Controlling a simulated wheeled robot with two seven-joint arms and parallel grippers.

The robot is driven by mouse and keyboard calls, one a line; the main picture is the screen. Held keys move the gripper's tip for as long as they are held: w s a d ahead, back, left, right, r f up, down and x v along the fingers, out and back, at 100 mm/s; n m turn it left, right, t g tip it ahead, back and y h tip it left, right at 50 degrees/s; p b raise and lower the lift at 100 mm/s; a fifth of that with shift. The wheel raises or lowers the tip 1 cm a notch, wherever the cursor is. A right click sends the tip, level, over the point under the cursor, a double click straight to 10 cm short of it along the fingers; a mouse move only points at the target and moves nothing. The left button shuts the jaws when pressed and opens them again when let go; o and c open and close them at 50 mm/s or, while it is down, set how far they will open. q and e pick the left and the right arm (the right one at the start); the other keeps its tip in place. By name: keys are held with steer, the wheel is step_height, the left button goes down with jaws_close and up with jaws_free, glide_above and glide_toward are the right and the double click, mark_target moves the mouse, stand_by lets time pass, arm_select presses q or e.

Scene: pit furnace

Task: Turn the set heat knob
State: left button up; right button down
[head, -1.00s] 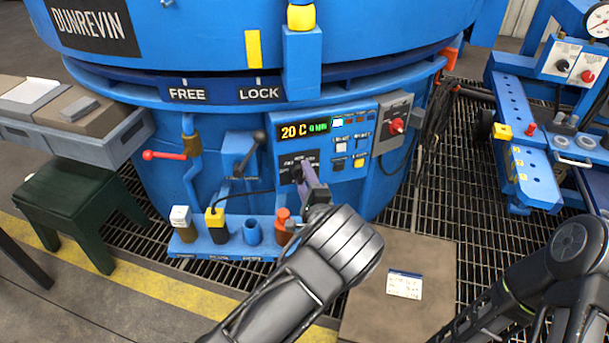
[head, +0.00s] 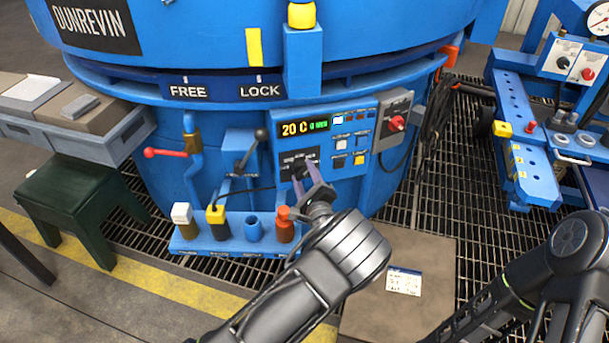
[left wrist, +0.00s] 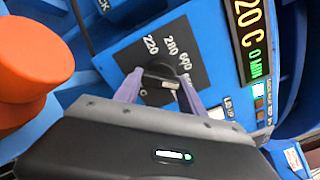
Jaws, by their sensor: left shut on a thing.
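The set heat knob (left wrist: 160,77) is a small black knob with a pale mark on a black dial plate (left wrist: 148,58) printed with numbers such as 220 and 280. It also shows, small and partly hidden, in the head view (head: 299,163), below the lit display (head: 305,128), which reads 20 C and 0 MIN. My left gripper (head: 303,174) has its purple fingers on both sides of the knob and is shut on it; the left wrist view shows the same fingers (left wrist: 161,88). My right arm shows at the lower right, but its gripper is out of view.
An orange-capped post (head: 285,224) stands on the ledge close beside my left wrist. A lever with a black ball (head: 261,135) sticks out left of the panel. A red switch (head: 397,123) sits to the right. Grating floor lies in front.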

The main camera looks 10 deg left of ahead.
arm_select(q)
steer(key=shift+f, duration=0.1)
steer(key=o, duration=1.4)
steer(key=shift+c, duration=0.2)
steer(key=p+v, duration=0.1)
steer(key=v, duration=0.6)
steer(key=shift+s+d, duration=0.25)
steer(key=shift+s, duration=0.1)
